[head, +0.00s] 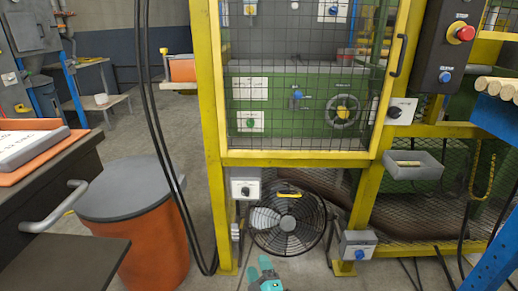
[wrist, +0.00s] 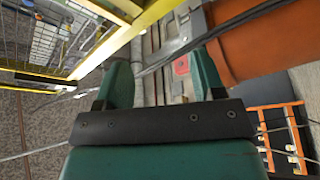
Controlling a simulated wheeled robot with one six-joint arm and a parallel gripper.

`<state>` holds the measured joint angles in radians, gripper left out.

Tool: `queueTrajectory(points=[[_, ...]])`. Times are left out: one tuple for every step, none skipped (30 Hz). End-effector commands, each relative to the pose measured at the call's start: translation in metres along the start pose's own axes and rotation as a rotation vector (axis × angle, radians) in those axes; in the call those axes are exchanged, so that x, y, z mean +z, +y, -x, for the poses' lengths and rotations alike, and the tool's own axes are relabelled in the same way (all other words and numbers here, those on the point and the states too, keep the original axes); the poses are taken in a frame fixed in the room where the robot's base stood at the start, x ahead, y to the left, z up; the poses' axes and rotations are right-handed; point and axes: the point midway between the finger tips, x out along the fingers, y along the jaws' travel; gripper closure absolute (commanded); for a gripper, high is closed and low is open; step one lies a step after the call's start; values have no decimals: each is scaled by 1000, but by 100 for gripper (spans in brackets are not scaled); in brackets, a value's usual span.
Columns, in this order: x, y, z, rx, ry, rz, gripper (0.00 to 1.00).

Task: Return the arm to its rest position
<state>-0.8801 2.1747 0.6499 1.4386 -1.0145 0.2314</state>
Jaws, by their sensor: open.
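My gripper (head: 264,268) shows at the bottom middle of the head view, in front of the fan. In the wrist view my gripper (wrist: 162,75) has two green fingers standing wide apart, with nothing between them. The rest of my arm is out of the head view, below its lower edge.
A yellow-framed machine cage (head: 210,120) stands ahead, with a round fan (head: 288,222) low inside it. An orange bin (head: 155,255) with a grey lid and a dark bench (head: 50,200) stand at left. Black cables (head: 165,140) hang between bin and cage. A blue post (head: 495,255) is at right.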

Motion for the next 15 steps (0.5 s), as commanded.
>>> queueTrajectory(points=[[1,0,0,1,-1,1,37],[2,1,0,1,-2,1,37],[1,4,-6,6,-14,-8,37],[2,6,-9,7,-24,-14,37],[3,8,-12,8,-34,-20,37],[4,10,-16,9,-49,-28,37],[5,12,-19,11,-59,-35,37],[7,14,-22,12,-70,-41,37],[8,17,-27,14,-86,-50,37],[9,20,-31,15,-97,-58,37],[9,21,-34,14,-108,-65,37],[9,25,-40,16,-125,-77,37],[10,26,-44,16,-138,-87,37],[9,30,-49,16,-152,-97,37],[10,33,-55,17,-173,-112,37]])
